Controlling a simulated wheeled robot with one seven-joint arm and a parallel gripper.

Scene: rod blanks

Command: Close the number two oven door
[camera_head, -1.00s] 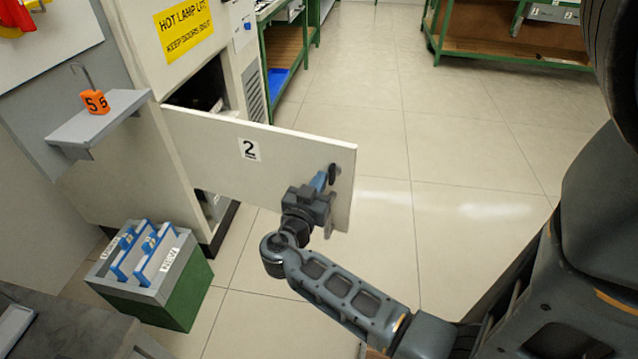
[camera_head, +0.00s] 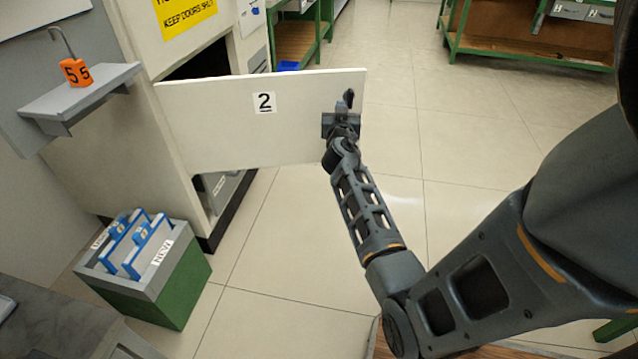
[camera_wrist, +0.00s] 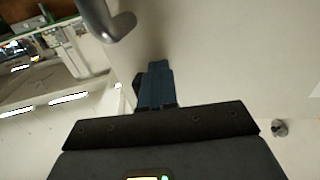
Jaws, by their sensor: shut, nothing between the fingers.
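The number two oven door (camera_head: 220,125) is a white panel with a black "2" label. It stands open, swung out from the oven cabinet (camera_head: 150,45). A dark handle (camera_head: 348,98) is near its free edge, and a metal handle shows large in the wrist view (camera_wrist: 105,18). My gripper (camera_head: 345,118) is at the door's free end, just below the handle. In the wrist view its blue fingers (camera_wrist: 156,85) are shut and empty, close to the door face. I cannot tell whether they touch it. The oven opening is partly hidden behind the door.
A green and grey box (camera_head: 150,275) with blue-handled pieces stands on the floor at left. A grey shelf (camera_head: 85,95) holds an orange tag marked 5. Green-framed benches (camera_head: 530,40) stand at the back. The tiled floor right of the door is clear.

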